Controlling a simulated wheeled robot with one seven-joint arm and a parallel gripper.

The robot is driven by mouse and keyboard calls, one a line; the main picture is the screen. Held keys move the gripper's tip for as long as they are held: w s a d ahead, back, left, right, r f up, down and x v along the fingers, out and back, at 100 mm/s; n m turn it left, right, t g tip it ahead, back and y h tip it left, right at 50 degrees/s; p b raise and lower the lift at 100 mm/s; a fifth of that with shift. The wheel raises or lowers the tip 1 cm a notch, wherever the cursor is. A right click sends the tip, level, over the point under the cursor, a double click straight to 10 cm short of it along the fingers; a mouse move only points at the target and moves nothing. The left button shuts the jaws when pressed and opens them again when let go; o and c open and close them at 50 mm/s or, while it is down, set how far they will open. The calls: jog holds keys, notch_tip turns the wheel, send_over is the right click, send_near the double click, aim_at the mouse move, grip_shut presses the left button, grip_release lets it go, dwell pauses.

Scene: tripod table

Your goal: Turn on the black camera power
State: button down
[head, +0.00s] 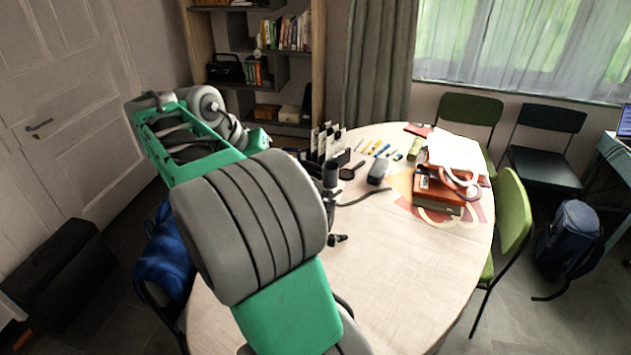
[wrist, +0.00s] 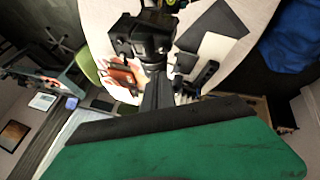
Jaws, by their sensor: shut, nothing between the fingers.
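The black camera (wrist: 145,40) shows at the top of the wrist view, left of centre, above the pale table. My gripper (wrist: 156,82) is shut and empty, its dark fingers pointing up toward the camera's near side. The fingertips overlap the camera's lower edge in that view, and I cannot tell whether they touch it. The power control cannot be made out. In the head view my arm covers much of the near left of the table and my gripper cannot be made out. Black tripod-like parts (head: 337,239) stick out from behind the arm.
The round table (head: 400,265) is bare at its front right. A red box stack (head: 440,190) with papers and headphones stands at the right. A grey case (head: 378,172), pens and a black-and-white organizer (head: 328,142) lie toward the back. A green chair (head: 512,220) is at the right edge.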

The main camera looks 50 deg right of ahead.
aim_at(327, 195)
jog(key=s+d+m, duration=0.1)
jog(key=s+d+m+g, duration=0.1)
jog(key=d, duration=0.1)
jog(key=d+m+g, duration=0.1)
jog(key=shift+s+d, duration=0.3)
jog(key=shift+s, duration=0.1)
jog(key=shift+s+m+g, duration=0.3)
jog(key=shift+s+m, duration=0.05)
jog(key=shift+m, duration=0.05)
jog(key=b+x, duration=0.6)
jog(key=x, duration=0.3)
jog(key=shift+s+d+f, duration=0.15)
jog(key=shift+d+f, duration=0.1)
jog(key=shift+f, duration=0.2)
jog(key=shift+s+d, duration=0.1)
jog(key=shift+d, duration=0.1)
